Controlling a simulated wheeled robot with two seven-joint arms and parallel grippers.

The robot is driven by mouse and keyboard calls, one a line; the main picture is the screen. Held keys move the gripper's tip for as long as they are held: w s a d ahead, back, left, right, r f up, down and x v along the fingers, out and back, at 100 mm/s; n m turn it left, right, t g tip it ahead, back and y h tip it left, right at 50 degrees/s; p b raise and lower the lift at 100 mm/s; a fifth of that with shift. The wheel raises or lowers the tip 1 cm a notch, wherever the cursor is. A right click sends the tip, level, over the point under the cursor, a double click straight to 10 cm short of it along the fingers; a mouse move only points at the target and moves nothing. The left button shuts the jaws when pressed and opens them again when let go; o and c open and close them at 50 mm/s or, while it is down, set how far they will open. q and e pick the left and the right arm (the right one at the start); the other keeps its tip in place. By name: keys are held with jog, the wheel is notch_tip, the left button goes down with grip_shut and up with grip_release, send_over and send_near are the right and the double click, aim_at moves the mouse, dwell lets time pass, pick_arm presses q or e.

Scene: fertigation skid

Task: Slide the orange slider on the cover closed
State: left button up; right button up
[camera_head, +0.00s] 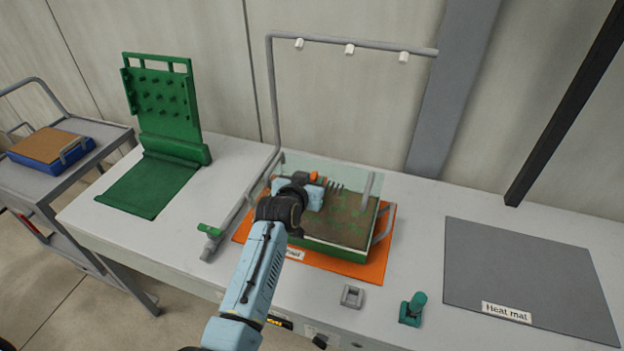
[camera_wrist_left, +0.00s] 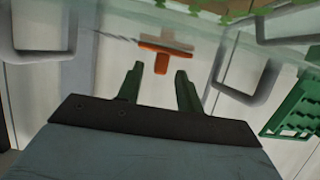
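The orange slider (camera_head: 314,176) shows as a small patch just past my left gripper in the head view. In the left wrist view the slider (camera_wrist_left: 163,47) is a flat orange bar with a short tab pointing toward my fingers. My left gripper (camera_wrist_left: 158,70) has its two green fingers apart, with the tab in line with the gap; I cannot tell whether they touch it. The clear cover (camera_head: 345,168) is over a green tray (camera_head: 340,249) of soil with seedlings. My left arm hides part of the tray and cover. My right gripper is out of view.
The tray rests on an orange mat (camera_head: 375,277) with grey handles at its sides. A grey pipe frame (camera_head: 272,95) stands behind. A green dibber stand (camera_head: 160,115) is at left, a grey heat mat (camera_head: 530,275) at right. A small teal item (camera_head: 412,309) sits near the front edge.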

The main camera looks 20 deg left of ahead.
pick_arm(q)
jog(key=shift+x, duration=1)
jog(key=shift+c, duration=0.3)
jog(key=shift+s, duration=0.1)
grip_shut()
